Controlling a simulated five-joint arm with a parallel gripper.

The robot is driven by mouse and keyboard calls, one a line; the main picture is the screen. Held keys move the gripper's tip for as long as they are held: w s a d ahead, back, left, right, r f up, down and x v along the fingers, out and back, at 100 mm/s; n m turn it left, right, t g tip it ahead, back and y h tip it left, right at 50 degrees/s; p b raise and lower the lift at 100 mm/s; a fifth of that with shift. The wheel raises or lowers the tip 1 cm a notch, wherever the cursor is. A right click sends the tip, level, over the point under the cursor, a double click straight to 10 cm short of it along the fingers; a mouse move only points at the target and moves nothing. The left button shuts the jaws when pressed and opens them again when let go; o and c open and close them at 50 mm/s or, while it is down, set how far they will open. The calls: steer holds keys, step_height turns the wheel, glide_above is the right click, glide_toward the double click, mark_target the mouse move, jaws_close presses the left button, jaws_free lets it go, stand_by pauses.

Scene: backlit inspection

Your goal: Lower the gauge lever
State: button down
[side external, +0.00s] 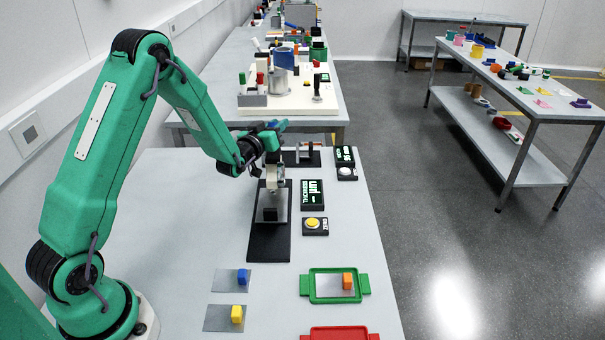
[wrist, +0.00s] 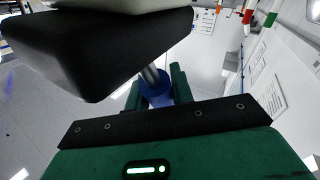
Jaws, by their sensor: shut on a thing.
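The thickness gauge has a long black base (side external: 257,245) with a pale metal plate and a light upright head in front of my arm. Its blue lever knob (wrist: 158,94) sits on a metal rod in the wrist view. My gripper (side external: 274,128) is at the top of the gauge, shut on the blue knob, with green fingers either side of it in the wrist view. The dark gauge body fills the upper left there. A dark block (side external: 270,214) shows at the metal plate. The gripper and arm partly hide the lever in the side view.
A lit display (side external: 312,195) and a yellow button box (side external: 314,225) stand right of the gauge. A green tray (side external: 308,294) holds a plate with an orange block; a red tray (side external: 338,333) is nearer.

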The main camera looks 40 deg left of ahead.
steer(key=shift+s+d+r+m+t+y, duration=0.15)
steer(key=shift+s+d+r+m+t, duration=0.3)
steer(key=shift+t, duration=0.45)
steer(key=shift+s+d+r+m+t+y, duration=0.2)
steer(key=shift+s+d+m+t, duration=0.35)
steer(key=shift+t, duration=0.35)
steer(key=shift+w, duration=0.1)
steer(key=c, duration=1.2)
jaws_free()
steer(key=v, duration=0.7)
steer(key=shift+s+f, duration=0.15)
steer(key=shift+s, duration=0.2)
